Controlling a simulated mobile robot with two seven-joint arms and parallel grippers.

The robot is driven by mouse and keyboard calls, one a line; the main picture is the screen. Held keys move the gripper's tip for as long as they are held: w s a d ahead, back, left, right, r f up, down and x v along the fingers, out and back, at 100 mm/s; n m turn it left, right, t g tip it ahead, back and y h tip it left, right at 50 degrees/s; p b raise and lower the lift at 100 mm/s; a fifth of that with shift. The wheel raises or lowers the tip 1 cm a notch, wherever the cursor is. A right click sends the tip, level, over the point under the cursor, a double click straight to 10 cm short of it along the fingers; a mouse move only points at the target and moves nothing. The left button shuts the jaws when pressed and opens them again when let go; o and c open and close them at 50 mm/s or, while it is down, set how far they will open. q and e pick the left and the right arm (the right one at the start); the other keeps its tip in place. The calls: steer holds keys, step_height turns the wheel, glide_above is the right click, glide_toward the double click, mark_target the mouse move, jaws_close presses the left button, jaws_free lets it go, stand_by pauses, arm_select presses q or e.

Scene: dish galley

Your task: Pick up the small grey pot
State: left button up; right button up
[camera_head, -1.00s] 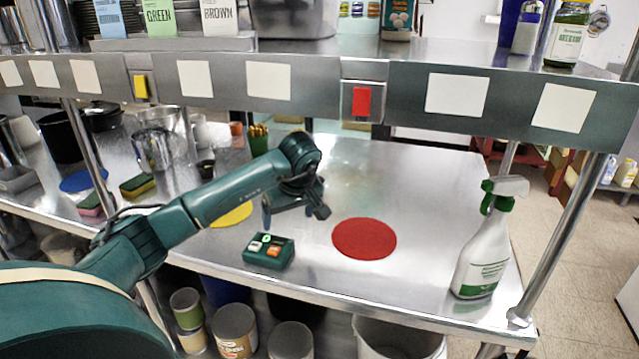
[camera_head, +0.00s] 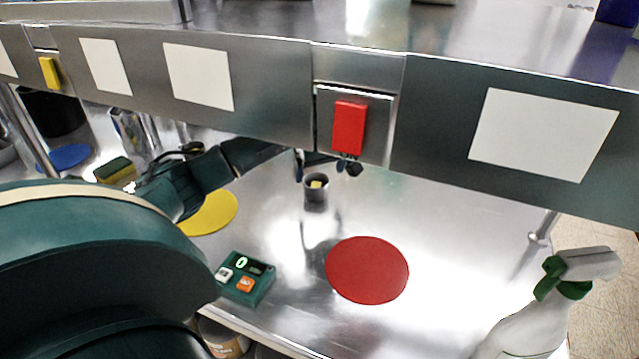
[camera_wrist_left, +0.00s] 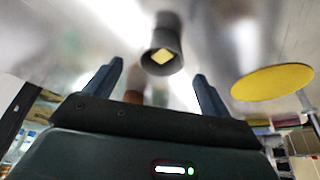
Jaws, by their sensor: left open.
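The small grey pot (camera_head: 316,190) stands upright on the steel table behind the red disc, with something pale yellow inside it. In the left wrist view the pot (camera_wrist_left: 162,56) lies just beyond the fingertips, roughly centred between them. My left gripper (camera_head: 326,172) is open and empty, close to the pot at its far side, under the shelf edge. Its two fingers (camera_wrist_left: 157,72) stand wide apart in the wrist view. Whether a finger touches the pot cannot be told. My right gripper is not in view.
A red disc (camera_head: 367,270), a yellow disc (camera_head: 209,212) and a green button box (camera_head: 244,279) lie on the table. A spray bottle (camera_head: 540,315) stands at the right. The shelf front with a red block (camera_head: 349,127) hangs above the arm. The table right of the pot is clear.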

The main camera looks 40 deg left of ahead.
mark_target(316, 181)
arm_select(q)
steer(key=p+x, duration=0.1)
steer(key=x, duration=0.4)
steer(key=shift+a+f, duration=0.3)
steer(key=shift+f, duration=0.05)
steer(key=shift+c, duration=0.5)
steer(key=c, duration=1)
steer(key=shift+r, duration=0.1)
